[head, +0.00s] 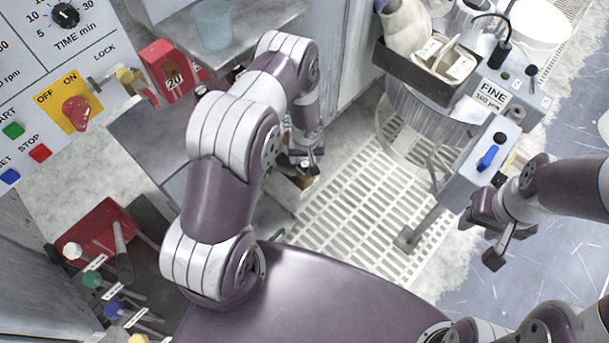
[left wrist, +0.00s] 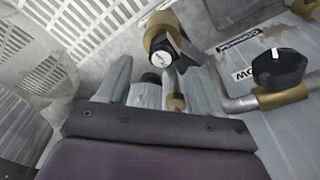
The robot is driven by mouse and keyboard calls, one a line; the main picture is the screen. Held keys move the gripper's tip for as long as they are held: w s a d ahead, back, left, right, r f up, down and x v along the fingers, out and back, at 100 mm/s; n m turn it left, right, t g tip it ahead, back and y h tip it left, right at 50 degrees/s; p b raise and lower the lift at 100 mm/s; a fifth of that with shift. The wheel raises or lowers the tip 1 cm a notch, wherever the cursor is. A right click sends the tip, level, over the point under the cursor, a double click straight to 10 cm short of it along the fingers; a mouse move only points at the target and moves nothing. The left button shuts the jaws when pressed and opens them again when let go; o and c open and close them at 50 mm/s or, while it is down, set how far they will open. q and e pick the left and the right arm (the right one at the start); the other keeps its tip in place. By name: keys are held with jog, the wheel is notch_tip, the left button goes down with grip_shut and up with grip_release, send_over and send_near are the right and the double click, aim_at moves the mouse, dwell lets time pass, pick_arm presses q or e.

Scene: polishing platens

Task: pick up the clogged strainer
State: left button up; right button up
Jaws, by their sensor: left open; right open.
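I cannot identify a clogged strainer for certain. My left gripper (head: 306,160) reaches down beside the cabinet, low over the floor grating, with a small brass-coloured part (head: 305,182) just below it. In the left wrist view, my left gripper (left wrist: 158,68) is open. A brass-collared fitting (left wrist: 165,42) with a pale round end lies just beyond its fingertips, and a grey cylinder with a dark cap (left wrist: 146,88) shows between the fingers. Whether the fingers touch either is unclear. My right gripper (head: 487,236) is open at the right, near the grey box with a blue lever.
A black knob on a brass valve (left wrist: 278,68) stands right of the left gripper, by a labelled grey panel (left wrist: 240,50). A clear cup (head: 212,24) stands on a shelf. A red bin (head: 95,228) holds tools.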

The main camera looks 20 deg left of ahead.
aim_at(305, 163)
pick_arm(q)
jog(key=f+b, duration=0.1)
jog(key=f, duration=0.1)
jog(key=f+b, duration=0.2)
jog(key=f, duration=0.1)
jog(key=shift+w+a+f, duration=0.2)
jog(key=shift+w+f, duration=0.05)
jog(key=shift+f, duration=0.05)
jog(key=shift+r, duration=0.1)
jog(key=c, duration=1.2)
